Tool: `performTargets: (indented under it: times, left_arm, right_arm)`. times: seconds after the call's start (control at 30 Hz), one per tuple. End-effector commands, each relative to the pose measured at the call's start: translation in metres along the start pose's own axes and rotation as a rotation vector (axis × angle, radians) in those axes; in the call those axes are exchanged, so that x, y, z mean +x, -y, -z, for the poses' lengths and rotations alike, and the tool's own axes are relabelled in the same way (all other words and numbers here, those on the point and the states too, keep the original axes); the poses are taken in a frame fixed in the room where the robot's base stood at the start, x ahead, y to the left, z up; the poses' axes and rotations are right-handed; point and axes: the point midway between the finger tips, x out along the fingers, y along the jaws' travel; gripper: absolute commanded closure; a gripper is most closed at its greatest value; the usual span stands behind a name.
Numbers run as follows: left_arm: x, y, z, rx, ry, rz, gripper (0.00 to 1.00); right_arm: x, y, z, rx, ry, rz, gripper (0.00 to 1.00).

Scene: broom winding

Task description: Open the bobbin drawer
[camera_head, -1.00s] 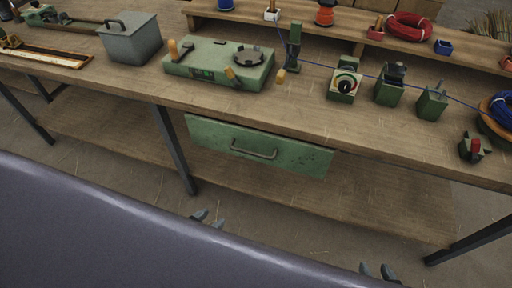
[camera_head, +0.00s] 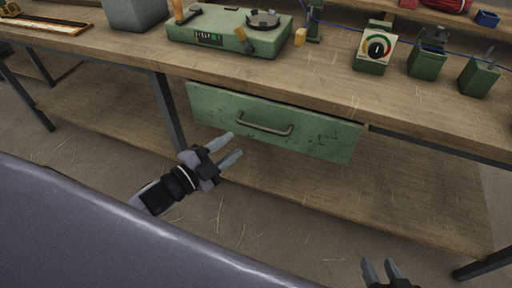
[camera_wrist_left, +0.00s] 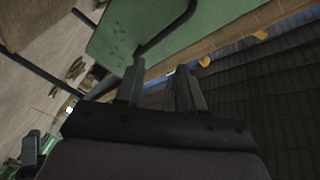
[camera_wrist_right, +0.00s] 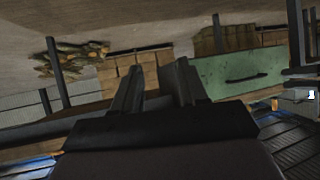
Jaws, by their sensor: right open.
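The green bobbin drawer (camera_head: 320,138) sits under the workbench top, its front flush below the edge, so it looks shut. A dark bar handle (camera_head: 265,126) is on its front. My left gripper (camera_head: 229,150) is open and empty, below and left of the handle in the head view. In the left wrist view the handle (camera_wrist_left: 168,30) lies just beyond the fingers (camera_wrist_left: 160,88), apart from them. My right gripper (camera_head: 380,268) is open and empty, low at the bottom right of the head view. The right wrist view shows the drawer (camera_wrist_right: 240,72) further off.
On the bench top (camera_head: 120,48) stand a green winding machine (camera_head: 225,32), a dial box (camera_head: 374,50), green holders (camera_head: 428,60) and a grey box (camera_head: 135,12). A lower shelf (camera_head: 400,195) lies beneath the drawer. A bench leg (camera_head: 167,112) stands left of it.

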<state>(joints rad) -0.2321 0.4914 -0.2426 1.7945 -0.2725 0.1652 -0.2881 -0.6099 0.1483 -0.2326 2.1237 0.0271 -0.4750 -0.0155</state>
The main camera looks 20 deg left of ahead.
Motion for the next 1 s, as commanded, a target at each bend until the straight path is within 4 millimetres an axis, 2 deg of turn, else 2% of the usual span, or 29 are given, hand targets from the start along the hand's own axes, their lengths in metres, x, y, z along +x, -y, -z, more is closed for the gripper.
performTargets:
  times: [0.03,0.2,0.4,0.53,0.73,1.0]
  left_arm:
    - [0.007,-0.008,-0.013,0.089,-0.051,0.010,0.62]
    - [0.023,-0.007,-0.025,0.367,-0.212,0.034,0.62]
    - [0.030,-0.005,-0.035,0.617,-0.348,0.049,0.62]
    - [0.031,-0.003,-0.036,0.698,-0.393,0.052,0.62]
    - [0.038,-0.001,-0.032,0.722,-0.407,0.055,0.62]
    - [0.070,-0.004,-0.019,0.719,-0.405,0.056,0.62]
  right_arm:
    - [0.014,0.002,-0.017,-0.002,-0.010,0.008,0.57]
    - [0.032,0.009,-0.035,-0.007,-0.035,0.029,0.57]
    - [0.045,0.016,-0.048,-0.012,-0.056,0.049,0.57]
    - [0.047,0.018,-0.049,-0.013,-0.062,0.055,0.57]
    - [0.047,0.019,-0.048,-0.012,-0.065,0.059,0.57]
    - [0.049,0.021,-0.048,-0.001,-0.068,0.068,0.57]
